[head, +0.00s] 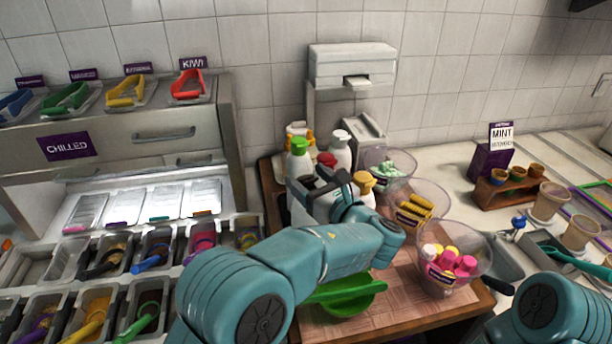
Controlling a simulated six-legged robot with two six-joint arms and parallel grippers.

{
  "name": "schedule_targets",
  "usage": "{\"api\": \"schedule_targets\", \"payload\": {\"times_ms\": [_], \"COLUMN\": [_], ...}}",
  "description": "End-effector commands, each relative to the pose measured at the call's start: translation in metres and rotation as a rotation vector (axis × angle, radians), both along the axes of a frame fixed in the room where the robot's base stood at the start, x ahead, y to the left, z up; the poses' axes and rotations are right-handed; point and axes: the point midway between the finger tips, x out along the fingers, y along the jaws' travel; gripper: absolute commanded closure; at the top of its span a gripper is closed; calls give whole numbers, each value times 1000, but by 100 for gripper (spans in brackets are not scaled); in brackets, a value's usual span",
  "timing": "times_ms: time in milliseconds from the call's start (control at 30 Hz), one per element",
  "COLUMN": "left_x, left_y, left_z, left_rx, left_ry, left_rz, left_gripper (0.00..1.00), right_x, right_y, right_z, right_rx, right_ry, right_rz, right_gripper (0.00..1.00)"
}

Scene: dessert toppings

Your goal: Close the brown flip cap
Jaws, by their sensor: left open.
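Several squeeze bottles stand in a group at the back of the wooden board. A white bottle with a green cap (298,146), a white bottle with a white cap (340,137), a red cap (326,159) and a yellow-tan cap (364,179) show. My left gripper (325,181) is open among the front bottles, close to a white bottle. It and its arm hide part of the group. I cannot clearly make out a brown flip cap or whether one is open.
Clear bowls with mint-green pieces (390,168), yellow sticks (415,212) and pink and yellow pieces (465,264) line the board's right side. A green bowl (340,298) sits in front. A dispenser (352,70) stands behind the bottles. Topping bins (150,246) fill the left.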

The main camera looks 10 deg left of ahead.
Motion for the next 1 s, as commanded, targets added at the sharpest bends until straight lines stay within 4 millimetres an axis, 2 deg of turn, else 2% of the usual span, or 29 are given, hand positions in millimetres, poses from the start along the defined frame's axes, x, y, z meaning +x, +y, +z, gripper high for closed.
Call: {"api": "schedule_targets", "payload": {"times_ms": [267,433,467,633,900,1000], "left_x": [-1,-1,-1,0,-3,-4], "left_y": [-1,-1,-1,0,-2,-3], "left_z": [0,0,0,-6,-21,-21], "left_rx": [0,0,0,12,149,196], "left_ry": [0,0,0,-12,-178,-236], "left_rz": [-1,-1,-1,-1,0,0], "left_gripper": [29,81,86,86,86,86], "right_x": [0,0,0,0,0,0], "right_y": [0,0,0,0,0,0], "right_z": [0,0,0,-8,-61,-73], "right_rx": [0,0,0,0,0,0], "right_ry": [0,0,0,0,0,0], "right_rz": [0,0,0,0,0,0], "right_gripper": [100,100,100,100,100,100]}}
